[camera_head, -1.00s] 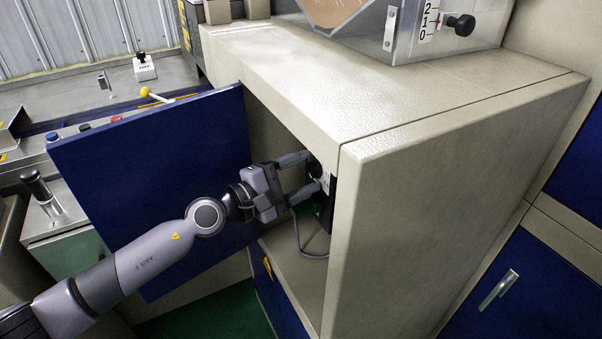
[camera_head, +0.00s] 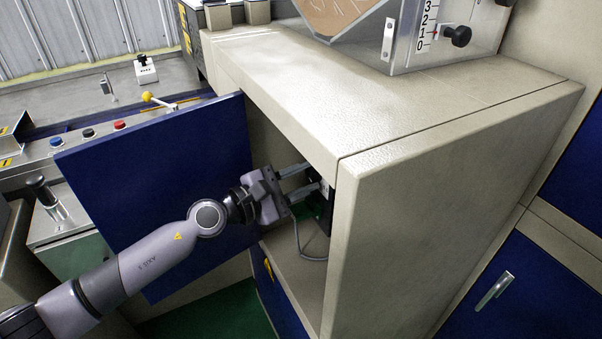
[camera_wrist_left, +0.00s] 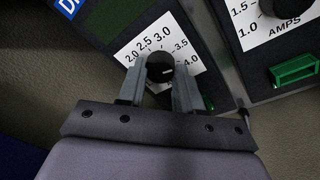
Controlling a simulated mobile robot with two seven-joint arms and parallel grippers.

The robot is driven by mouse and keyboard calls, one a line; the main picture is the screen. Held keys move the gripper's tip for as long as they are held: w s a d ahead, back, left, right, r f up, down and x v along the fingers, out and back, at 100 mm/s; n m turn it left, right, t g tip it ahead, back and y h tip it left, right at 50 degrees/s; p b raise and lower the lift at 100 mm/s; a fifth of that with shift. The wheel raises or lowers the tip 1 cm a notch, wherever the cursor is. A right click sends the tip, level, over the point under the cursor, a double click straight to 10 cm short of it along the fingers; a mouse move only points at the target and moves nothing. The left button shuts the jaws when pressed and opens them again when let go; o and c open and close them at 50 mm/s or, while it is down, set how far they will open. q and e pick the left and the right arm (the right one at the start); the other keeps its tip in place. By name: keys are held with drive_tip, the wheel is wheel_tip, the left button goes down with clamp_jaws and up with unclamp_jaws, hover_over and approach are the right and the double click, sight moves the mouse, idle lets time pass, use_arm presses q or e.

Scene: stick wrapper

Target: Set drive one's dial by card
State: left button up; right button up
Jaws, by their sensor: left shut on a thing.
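A drive unit's black dial (camera_wrist_left: 160,70) sits on a white scale plate (camera_wrist_left: 150,38) marked 2.0 to 4.0 in the left wrist view. A pale mark on the knob points towards the right side of the scale. My left gripper (camera_wrist_left: 160,84) is shut on this dial, one finger on each side. In the head view my left gripper (camera_head: 307,178) reaches into the open cabinet (camera_head: 395,210), where its edge mostly hides the dial. A blue label at the upper left is cut off. No card can be made out. My right gripper is not in view.
A second unit with an AMPS scale (camera_wrist_left: 285,32) and a green part (camera_wrist_left: 294,70) is beside it. A grey cable (camera_head: 305,250) hangs inside the cabinet.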

use_arm(q)
drive_tip(key=shift+r+n+g+p, duration=0.1)
drive_tip(key=shift+n+g+p, duration=0.2)
drive_tip(key=shift+n+p, duration=1)
drive_tip(key=shift+n+b, duration=0.4)
drive_tip(key=shift+n, duration=0.2)
drive_tip(key=o, duration=1)
drive_tip(key=shift+o, duration=0.2)
drive_tip(key=v, duration=0.7)
drive_tip(key=shift+b, duration=0.35)
